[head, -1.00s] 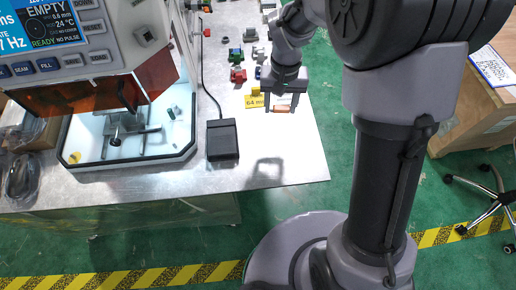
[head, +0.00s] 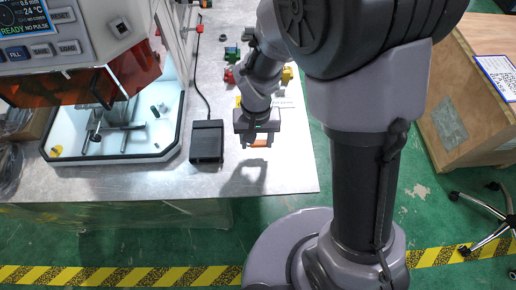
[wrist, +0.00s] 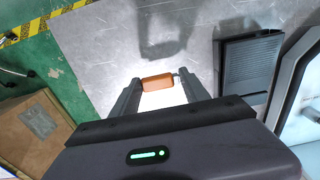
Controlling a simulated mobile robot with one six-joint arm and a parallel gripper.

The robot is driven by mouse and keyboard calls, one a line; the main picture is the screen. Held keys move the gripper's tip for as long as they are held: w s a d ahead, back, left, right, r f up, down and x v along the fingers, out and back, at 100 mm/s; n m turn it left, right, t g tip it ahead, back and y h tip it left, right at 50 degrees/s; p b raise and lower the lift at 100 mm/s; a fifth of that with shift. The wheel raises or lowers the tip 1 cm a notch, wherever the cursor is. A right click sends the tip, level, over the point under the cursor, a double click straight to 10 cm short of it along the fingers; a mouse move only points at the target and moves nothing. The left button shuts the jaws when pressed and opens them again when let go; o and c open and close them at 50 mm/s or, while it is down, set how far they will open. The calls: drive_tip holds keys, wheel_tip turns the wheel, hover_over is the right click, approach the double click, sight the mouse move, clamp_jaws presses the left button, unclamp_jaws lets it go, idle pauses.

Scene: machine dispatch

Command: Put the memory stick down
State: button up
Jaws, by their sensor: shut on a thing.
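The memory stick (wrist: 158,82) is a small orange-brown block. It also shows in the head view (head: 259,141), just below the jaws. My gripper (wrist: 158,84) is shut on it, with one finger at each end of the block. In the head view my gripper (head: 258,143) hangs over the front right part of the metal table (head: 290,172). A shadow lies on the table below and in front of it, and the stick appears to be above the surface. The exact height is hard to tell.
A black pedal-like box (head: 207,141) with a cable stands left of my gripper. Left of that is the machine's open white tray (head: 115,145) under an orange shield. Coloured parts (head: 231,75) lie behind my arm. The table front is clear.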

sight(258, 144)
drive_tip(key=shift+s+d+f+b, duration=0.1)
drive_tip(key=shift+d+f+b, duration=0.15)
drive_tip(key=shift+f, duration=0.2)
drive_tip(key=shift+a+f+b, duration=0.1)
drive_tip(key=shift+f+b, duration=1.2)
drive_tip(key=shift+f, duration=0.65)
drive_tip(key=o, duration=1.4)
drive_tip(key=shift+r, duration=0.1)
